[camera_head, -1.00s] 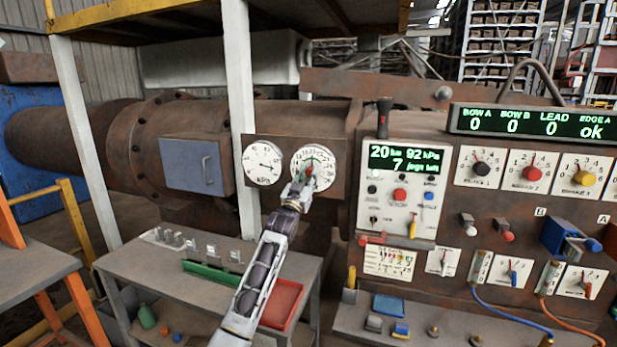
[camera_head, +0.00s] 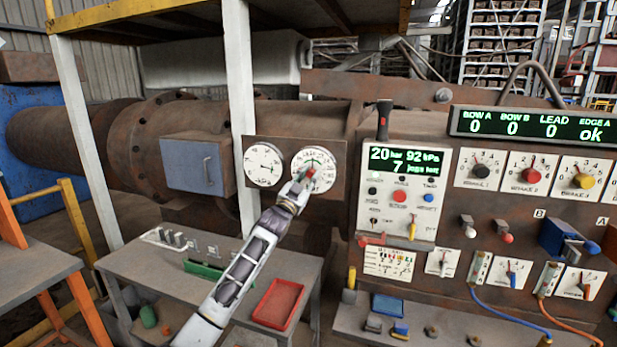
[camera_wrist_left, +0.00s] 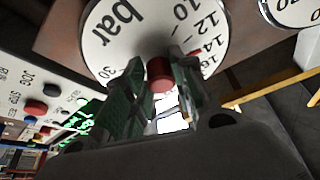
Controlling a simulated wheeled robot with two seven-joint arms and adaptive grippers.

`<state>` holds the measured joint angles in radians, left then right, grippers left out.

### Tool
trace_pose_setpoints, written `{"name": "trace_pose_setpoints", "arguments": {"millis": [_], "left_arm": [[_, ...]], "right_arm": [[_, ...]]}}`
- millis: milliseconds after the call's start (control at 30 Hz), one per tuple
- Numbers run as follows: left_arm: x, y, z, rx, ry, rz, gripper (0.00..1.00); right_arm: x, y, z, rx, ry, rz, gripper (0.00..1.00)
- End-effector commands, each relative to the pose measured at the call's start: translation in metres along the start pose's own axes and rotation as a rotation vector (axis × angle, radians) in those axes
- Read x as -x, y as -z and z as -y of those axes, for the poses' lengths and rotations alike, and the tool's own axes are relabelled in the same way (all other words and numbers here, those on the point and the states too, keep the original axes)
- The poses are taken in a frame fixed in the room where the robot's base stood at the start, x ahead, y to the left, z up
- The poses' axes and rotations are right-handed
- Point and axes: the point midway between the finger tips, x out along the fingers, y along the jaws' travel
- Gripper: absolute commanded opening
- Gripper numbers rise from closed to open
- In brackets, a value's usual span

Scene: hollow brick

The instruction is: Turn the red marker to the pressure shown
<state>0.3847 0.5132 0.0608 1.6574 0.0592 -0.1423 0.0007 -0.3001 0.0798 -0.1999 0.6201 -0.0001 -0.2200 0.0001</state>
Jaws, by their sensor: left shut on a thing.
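The bar gauge (camera_head: 325,158) is a round white dial on a rusty plate; it fills the top of the left wrist view (camera_wrist_left: 105,45). The red marker (camera_wrist_left: 160,74) is a short red knob at the dial's middle, and its red tip shows in the head view (camera_head: 311,172). My left gripper (camera_head: 304,183) reaches up to the dial from below. Its fingers (camera_wrist_left: 158,92) are shut on the red marker, one on each side. The lit display (camera_head: 407,160) reads 20 bar, 92 kPa, 7 jogs left. My right gripper is out of view.
A second white gauge (camera_head: 263,166), marked kPa, sits just left. A blue-grey box (camera_head: 192,165) is further left. A white post (camera_head: 238,90) stands before the pipe. Below are a grey table (camera_head: 290,268) and a red tray (camera_head: 277,303). The control panel is to the right.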

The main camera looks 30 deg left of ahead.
Motion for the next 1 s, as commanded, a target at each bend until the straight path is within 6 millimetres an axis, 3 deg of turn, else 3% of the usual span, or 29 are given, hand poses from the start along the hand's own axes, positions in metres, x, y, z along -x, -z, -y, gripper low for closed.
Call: {"name": "trace_pose_setpoints", "arguments": {"millis": [1000], "left_arm": [[-0.001,0.003,0.005,-0.525,-0.217,-0.001,0.02]], "right_arm": [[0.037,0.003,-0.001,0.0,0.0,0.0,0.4]]}}
